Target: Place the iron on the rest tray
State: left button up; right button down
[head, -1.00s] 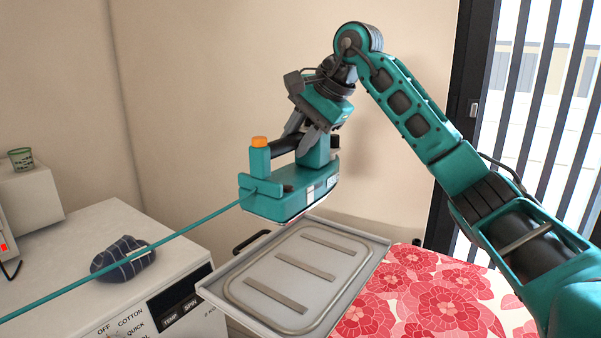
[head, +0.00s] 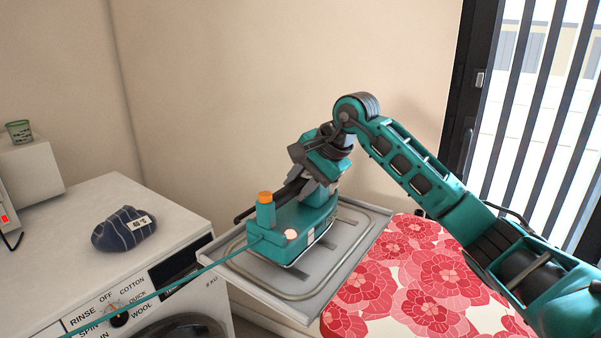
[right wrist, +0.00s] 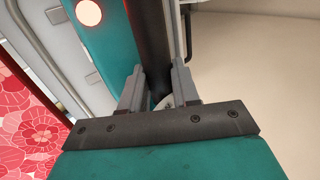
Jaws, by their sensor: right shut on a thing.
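The teal iron (head: 290,236) with an orange knob sits low over the grey rest tray (head: 335,278), inside its rim. It looks to be on the tray's strips, but I cannot tell whether its sole touches them. A round light glows on its body. My right gripper (head: 316,190) is shut on the iron's dark handle. The right wrist view shows its fingers (right wrist: 160,92) on either side of the handle (right wrist: 151,45), with the teal body (right wrist: 105,35) beside it. A teal cord runs from the iron to the lower left. My left gripper is not in view.
The tray is at the end of a red floral ironing board (head: 425,280). A white washing machine (head: 75,245) on the left carries a striped navy cloth bundle (head: 124,230). A green cup (head: 19,130) stands on a white box behind. A barred window is at the right.

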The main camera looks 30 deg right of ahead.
jog(key=shift+f, duration=1.25)
jog(key=c, duration=0.8)
grip_release()
jog(key=shift+f, duration=0.25)
jog(key=shift+r, duration=0.1)
jog(key=v, duration=1.2)
jog(key=shift+a, duration=0.1)
